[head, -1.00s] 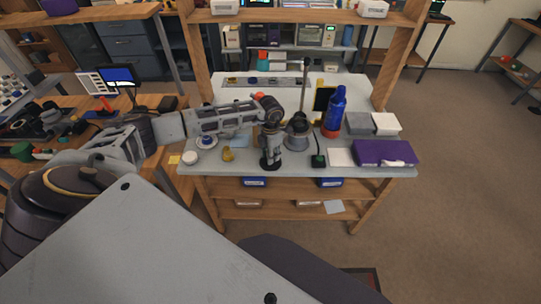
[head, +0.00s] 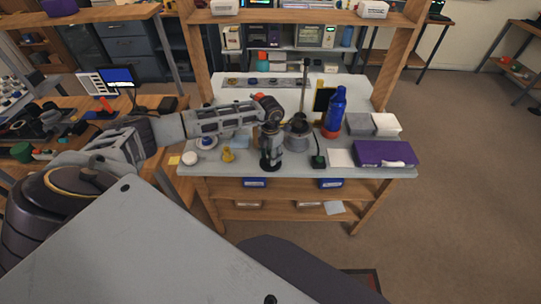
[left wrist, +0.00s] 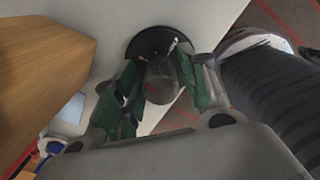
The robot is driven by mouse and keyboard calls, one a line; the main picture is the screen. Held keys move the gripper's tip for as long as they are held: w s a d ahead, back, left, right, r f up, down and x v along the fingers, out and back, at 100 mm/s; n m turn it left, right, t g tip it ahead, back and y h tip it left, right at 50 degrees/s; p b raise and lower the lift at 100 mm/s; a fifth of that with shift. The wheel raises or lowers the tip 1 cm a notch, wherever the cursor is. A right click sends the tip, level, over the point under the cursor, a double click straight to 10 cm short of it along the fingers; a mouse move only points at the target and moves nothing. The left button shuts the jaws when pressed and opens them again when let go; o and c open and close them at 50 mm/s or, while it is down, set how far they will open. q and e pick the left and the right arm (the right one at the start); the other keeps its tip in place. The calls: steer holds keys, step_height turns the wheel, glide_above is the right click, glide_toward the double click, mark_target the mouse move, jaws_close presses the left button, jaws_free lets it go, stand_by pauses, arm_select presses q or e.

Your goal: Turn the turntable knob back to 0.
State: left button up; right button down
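My left gripper (head: 268,157) points straight down over the front part of the white workbench. In the left wrist view its green-padded fingers (left wrist: 160,92) stand on either side of a dull grey knob (left wrist: 160,82) and appear closed on it. The knob rises from a round black base (left wrist: 150,40); this black base also shows below the gripper in the head view (head: 257,167). The gripper hides most of the knob in the head view, and no scale or 0 mark is readable. My right gripper is not in view.
Right of the gripper are a grey stand with a post (head: 298,130), a small black device with a green top (head: 318,160) and a blue bottle (head: 336,108). A yellow piece (head: 228,155) lies left. A purple case (head: 384,153) is at the right edge.

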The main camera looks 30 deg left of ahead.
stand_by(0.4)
arm_select(q)
steer(key=shift+r, duration=6)
